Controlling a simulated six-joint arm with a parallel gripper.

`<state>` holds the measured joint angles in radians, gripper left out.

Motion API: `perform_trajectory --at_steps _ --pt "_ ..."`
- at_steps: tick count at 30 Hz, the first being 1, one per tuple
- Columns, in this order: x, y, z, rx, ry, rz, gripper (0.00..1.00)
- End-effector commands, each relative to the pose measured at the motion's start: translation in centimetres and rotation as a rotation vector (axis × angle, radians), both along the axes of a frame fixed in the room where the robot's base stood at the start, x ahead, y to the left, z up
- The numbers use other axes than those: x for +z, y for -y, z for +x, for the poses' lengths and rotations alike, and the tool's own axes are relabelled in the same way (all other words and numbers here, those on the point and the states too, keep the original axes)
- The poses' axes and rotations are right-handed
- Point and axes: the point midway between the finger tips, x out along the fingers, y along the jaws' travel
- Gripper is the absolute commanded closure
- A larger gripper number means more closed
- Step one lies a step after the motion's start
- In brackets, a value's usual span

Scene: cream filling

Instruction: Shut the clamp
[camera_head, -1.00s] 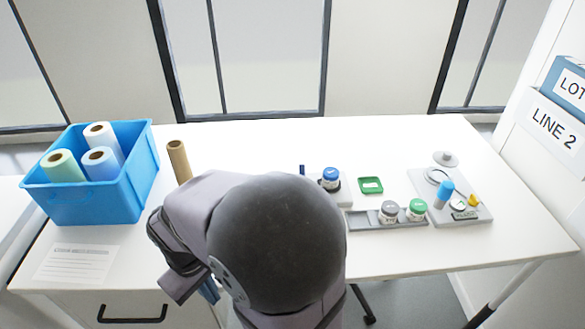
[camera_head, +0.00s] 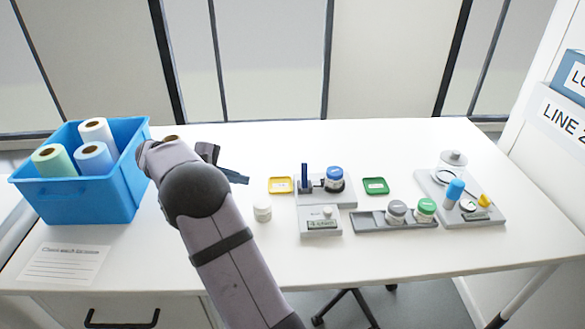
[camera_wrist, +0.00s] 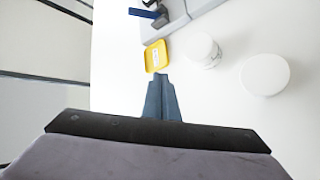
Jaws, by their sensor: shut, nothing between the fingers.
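A dark blue upright lever (camera_head: 305,178) stands on a grey block (camera_head: 335,204), left of a jar with a blue lid (camera_head: 335,174). It seems to be the clamp, with a dark part around the jar. In the wrist view, a blue lever (camera_wrist: 143,13) shows at the top edge; whether its jaws are open cannot be told. My gripper (camera_head: 246,180) is left of the block, apart from it, above the table. Its blue-grey fingers (camera_wrist: 160,78) are shut and empty, pointing toward a yellow square tray (camera_wrist: 155,56).
A white jar (camera_head: 262,211) stands left of the scale (camera_head: 321,222). Right are a green tray (camera_head: 375,186), a rack (camera_head: 375,224) with two jars, and a station (camera_head: 440,184) with a yellow handle. A blue bin (camera_head: 80,200) holds rolls. The back of the table is clear.

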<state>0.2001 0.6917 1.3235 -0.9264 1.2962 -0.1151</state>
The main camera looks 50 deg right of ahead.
Motion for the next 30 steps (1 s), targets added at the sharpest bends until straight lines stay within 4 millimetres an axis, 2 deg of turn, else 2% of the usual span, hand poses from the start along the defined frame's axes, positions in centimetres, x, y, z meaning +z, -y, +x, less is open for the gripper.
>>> perform_trajectory --at_steps 3,6,11,19,30 --pt "-0.1 3.3 0.5 -0.059 -0.058 -0.138 1.0" --pt "0.4 5.4 0.5 -0.109 -0.092 -0.248 1.0" --pt "1.1 7.4 0.2 -0.177 -0.128 -0.386 1.0" --pt "0.8 6.7 -1.1 -0.256 -0.196 -0.475 1.0" --pt "0.8 6.5 -1.3 -0.268 -0.207 -0.489 1.0"
